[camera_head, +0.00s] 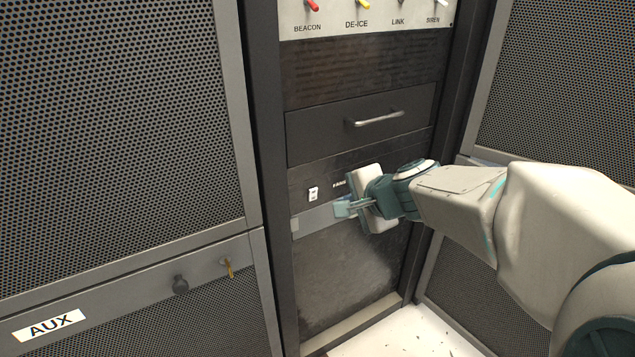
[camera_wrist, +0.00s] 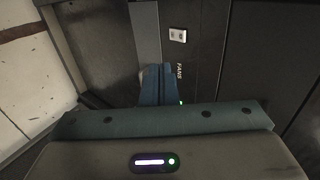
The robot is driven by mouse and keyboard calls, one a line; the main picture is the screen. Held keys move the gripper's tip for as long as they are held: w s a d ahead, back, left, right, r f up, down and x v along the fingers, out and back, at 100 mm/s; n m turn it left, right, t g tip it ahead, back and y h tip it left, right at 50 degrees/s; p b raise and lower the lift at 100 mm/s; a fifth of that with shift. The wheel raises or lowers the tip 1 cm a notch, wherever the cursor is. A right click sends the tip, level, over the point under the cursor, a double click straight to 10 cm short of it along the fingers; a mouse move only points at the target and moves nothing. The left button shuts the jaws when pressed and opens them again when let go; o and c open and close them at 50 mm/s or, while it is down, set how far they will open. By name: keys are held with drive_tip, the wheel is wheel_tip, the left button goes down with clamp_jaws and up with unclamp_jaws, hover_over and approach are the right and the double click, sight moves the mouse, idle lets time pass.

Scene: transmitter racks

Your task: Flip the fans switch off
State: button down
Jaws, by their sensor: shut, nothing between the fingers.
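The lower rack panel has a FANS label (camera_head: 339,184), which also shows sideways in the wrist view (camera_wrist: 180,70). A small white plate (camera_head: 313,194) with dark marks sits left of the label; the wrist view shows it too (camera_wrist: 178,35). I cannot tell whether it is the fans switch or which way it is set. A small green light (camera_wrist: 181,102) glows beside my fingers. My gripper (camera_head: 342,209) is shut and empty, in front of the panel just below the label. Its teal fingers (camera_wrist: 156,85) hide part of the panel; contact is unclear.
A drawer with a bar handle (camera_head: 378,118) is above. A white panel (camera_head: 365,20) with BEACON, DE-ICE, LINK and SIREN toggles is higher. A mesh door (camera_head: 110,130) stands left, with an AUX panel (camera_head: 120,310) below it. Another mesh door (camera_head: 560,80) stands right.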

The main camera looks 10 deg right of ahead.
sight(313, 196)
drive_tip(key=b+x, duration=0.1)
drive_tip(key=x, duration=0.2)
drive_tip(key=r+b+x, duration=0.1)
drive_tip(key=x, duration=0.3)
drive_tip(key=w+b+x, duration=0.1)
drive_tip(key=x, duration=0.3)
drive_tip(key=shift+w+a+r, duration=0.15)
drive_tip(key=shift+a+r, duration=0.05)
drive_tip(key=shift+a, duration=0.05)
drive_tip(key=shift+w+a, duration=0.15)
drive_tip(key=shift+w, duration=0.35)
drive_tip(key=shift+r, duration=0.1)
